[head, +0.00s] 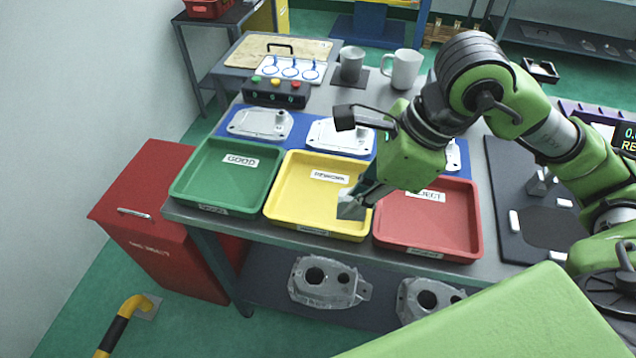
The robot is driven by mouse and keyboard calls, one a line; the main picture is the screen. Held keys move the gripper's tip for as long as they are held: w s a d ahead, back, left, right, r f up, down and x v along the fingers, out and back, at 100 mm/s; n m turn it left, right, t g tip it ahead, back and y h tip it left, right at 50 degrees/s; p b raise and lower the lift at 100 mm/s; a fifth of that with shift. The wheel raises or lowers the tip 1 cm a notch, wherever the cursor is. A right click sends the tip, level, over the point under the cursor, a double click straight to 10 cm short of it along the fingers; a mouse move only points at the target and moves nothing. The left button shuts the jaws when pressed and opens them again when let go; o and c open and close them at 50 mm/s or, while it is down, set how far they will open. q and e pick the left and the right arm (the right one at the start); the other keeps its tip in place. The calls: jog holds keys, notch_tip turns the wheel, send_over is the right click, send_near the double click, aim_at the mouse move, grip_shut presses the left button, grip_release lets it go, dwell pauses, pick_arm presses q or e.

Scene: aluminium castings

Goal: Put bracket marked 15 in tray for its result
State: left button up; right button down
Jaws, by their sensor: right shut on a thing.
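My right gripper (366,194) is over the right side of the yellow tray (290,209), shut on a small grey bracket (350,209). The bracket is low over the tray; I cannot tell if it touches the floor of it. No number on it can be read. The yellow tray's label appears to read REWORK. The green tray (205,197) labelled GOOD is to its left, and the red tray (425,232), its label partly hidden by my gripper, is to its right. Both look empty. My left gripper is not in view.
Silver cover castings (260,123) lie on a blue mat behind the trays. A button box (276,93), cup (351,63) and mug (402,69) stand farther back. A display (625,138) at right shows cut-off text starting "RE". A red bin (150,215) stands left.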

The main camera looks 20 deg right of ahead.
jog(key=shift+w+r+m, duration=0.3)
jog(key=shift+m, duration=0.2)
jog(key=w+a+f+p, duration=0.3)
jog(key=w+a+f, duration=0.1)
jog(key=w, duration=0.4)
send_near(291, 208)
jog(key=shift+s+a+r+p, duration=0.3)
jog(key=shift+a+p, duration=0.15)
jog(key=shift+a, duration=0.15)
jog(key=shift+w+a+f, duration=0.15)
jog(key=shift+w+f, duration=0.3)
jog(key=shift+f, duration=0.1)
jog(key=f, duration=0.1)
jog(key=f+p, duration=0.2)
jog(key=shift+w+a+f, duration=0.15)
jog(key=shift+w+f, duration=0.15)
jog(key=shift+f, duration=0.15)
